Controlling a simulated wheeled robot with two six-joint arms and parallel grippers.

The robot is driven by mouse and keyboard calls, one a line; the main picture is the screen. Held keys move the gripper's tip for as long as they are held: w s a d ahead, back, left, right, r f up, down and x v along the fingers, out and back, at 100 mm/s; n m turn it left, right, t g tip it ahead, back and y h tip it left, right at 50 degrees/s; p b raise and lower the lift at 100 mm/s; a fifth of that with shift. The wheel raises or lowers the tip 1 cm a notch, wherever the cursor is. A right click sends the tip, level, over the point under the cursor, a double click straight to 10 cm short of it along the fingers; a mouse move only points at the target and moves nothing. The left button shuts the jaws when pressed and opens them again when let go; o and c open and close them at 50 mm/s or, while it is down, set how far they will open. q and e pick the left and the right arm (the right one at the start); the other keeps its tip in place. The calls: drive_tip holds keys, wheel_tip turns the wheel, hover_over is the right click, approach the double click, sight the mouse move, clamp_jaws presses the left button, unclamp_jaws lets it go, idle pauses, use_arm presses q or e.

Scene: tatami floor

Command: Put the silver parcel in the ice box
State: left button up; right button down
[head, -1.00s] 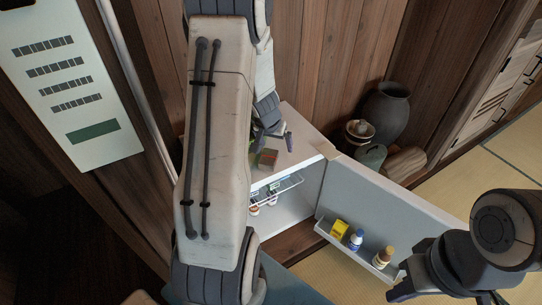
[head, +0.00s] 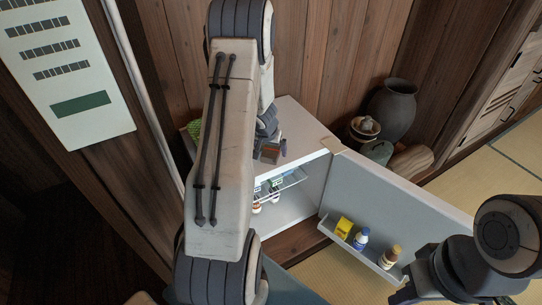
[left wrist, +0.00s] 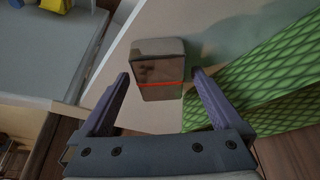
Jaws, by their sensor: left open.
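The silver parcel (left wrist: 158,62) is a shiny grey-brown block with a red line across it in the left wrist view. It rests on the white top of the ice box (head: 297,129), whose door (head: 385,200) hangs open to the right. My left gripper (head: 270,146) is open above the box top. In the left wrist view its fingers (left wrist: 159,76) are on either side of the parcel's near end, with a gap visible on both sides. The parcel (head: 269,155) is small and partly hidden in the head view. My right gripper (head: 420,296) is at the lower right, cut off by the frame.
A green patterned thing (left wrist: 275,72) lies beside the parcel. Small bottles stand on a rack (head: 283,184) inside the ice box. A dark jar (head: 392,108) stands behind.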

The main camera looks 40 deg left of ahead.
sight(271, 150)
use_arm(q)
clamp_jaws()
drive_tip(key=shift+r, duration=0.1)
drive_tip(key=shift+r+p, duration=0.5)
drive_tip(key=shift+p, duration=0.1)
wheel_tip(271, 150, up, 4)
drive_tip(key=p, duration=0.3)
drive_tip(key=shift+f, duration=0.2)
drive_tip(key=d+r+m+h+p, duration=0.1)
drive_tip(key=d+r+m+p, duration=0.15)
drive_tip(key=d, duration=0.95)
drive_tip(key=d+r+m+p, duration=0.2)
drive_tip(key=d+r+p, duration=0.1)
drive_tip(key=d, duration=0.9)
drive_tip(key=w+a+r+p+v, duration=0.1)
drive_tip(key=w+p+v, duration=0.1)
drive_tip(key=p+v, duration=1.6)
drive_tip(key=shift+s+d+r+t+h+p, duration=0.2)
drive_tip(key=shift+r+t+h+p, duration=0.1)
drive_tip(key=shift+r, duration=0.95)
